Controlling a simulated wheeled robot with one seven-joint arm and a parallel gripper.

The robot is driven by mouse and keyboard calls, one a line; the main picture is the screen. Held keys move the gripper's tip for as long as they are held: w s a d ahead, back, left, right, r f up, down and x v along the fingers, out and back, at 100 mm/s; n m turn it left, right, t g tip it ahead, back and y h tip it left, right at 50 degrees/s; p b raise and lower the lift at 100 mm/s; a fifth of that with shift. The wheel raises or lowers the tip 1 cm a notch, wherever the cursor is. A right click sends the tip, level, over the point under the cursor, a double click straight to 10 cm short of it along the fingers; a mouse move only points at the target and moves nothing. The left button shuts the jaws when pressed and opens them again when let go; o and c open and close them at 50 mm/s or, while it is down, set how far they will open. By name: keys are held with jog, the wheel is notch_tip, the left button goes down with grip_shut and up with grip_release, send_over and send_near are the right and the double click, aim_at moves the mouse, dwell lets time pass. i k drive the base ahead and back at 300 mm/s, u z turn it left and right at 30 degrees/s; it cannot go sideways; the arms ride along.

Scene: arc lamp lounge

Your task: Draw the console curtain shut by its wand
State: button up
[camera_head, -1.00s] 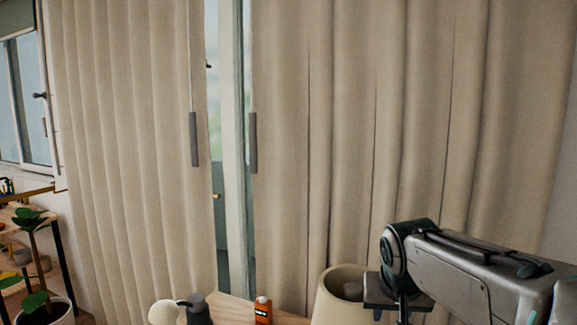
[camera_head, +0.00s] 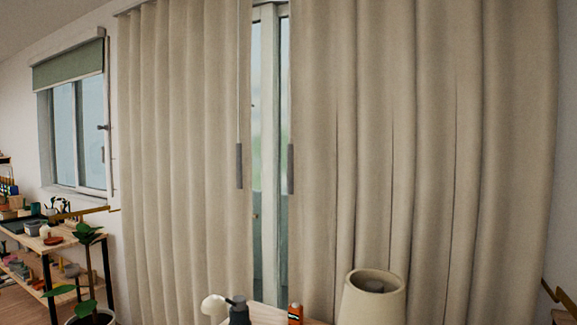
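The console curtain is beige and hangs in two panels, a left panel (camera_head: 185,160) and a right panel (camera_head: 420,140). A narrow gap between them shows the window (camera_head: 268,150). A thin wand with a dark grey grip (camera_head: 239,166) hangs at the inner edge of the left panel. A second dark grey grip (camera_head: 291,168) hangs at the inner edge of the right panel. My gripper is not in view.
A wooden console top (camera_head: 262,314) stands below the gap. On it are a dark bottle (camera_head: 239,310), an orange item (camera_head: 295,313) and a beige lampshade-like object (camera_head: 373,300). A potted plant (camera_head: 80,270) and a cluttered shelf (camera_head: 50,240) are at left.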

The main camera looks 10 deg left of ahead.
aim_at(322, 63)
jog(key=u, duration=1.75)
jog(key=i, duration=1.1)
jog(key=z, duration=1.55)
jog(key=i, duration=0.5)
jog(key=z, duration=0.15)
